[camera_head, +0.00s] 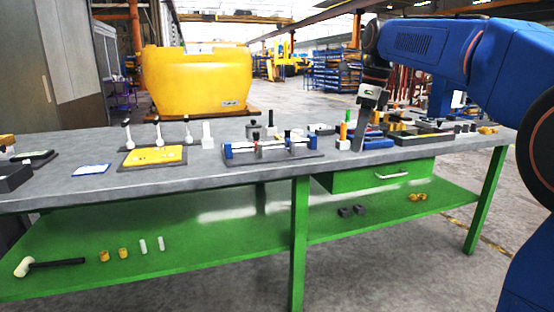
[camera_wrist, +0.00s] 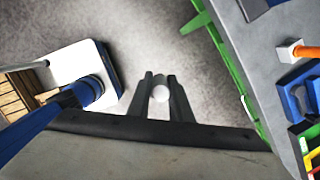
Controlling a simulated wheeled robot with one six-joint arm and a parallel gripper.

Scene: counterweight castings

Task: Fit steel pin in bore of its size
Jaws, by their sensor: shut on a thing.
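My gripper (camera_wrist: 160,82) is shut on a pale round thing in the wrist view, seen nearly end-on, most likely the steel pin (camera_wrist: 160,93). Bare floor lies behind the fingers there. In the head view my gripper (camera_head: 359,138) hangs down at the right part of the bench, in front of the items there. The pin cannot be made out in that view. No bore can be told for sure. A yellow plate (camera_head: 153,157) lies on a dark base at the left of the bench. A fixture with blue ends and rods (camera_head: 272,150) stands at mid-bench.
The grey bench top (camera_head: 110,180) has a green frame and lower shelf (camera_head: 215,255). Upright orange and green handles (camera_head: 344,130) and blue holders (camera_head: 375,143) stand near my gripper. A hammer (camera_head: 48,265) lies on the shelf. The bench's front strip is clear.

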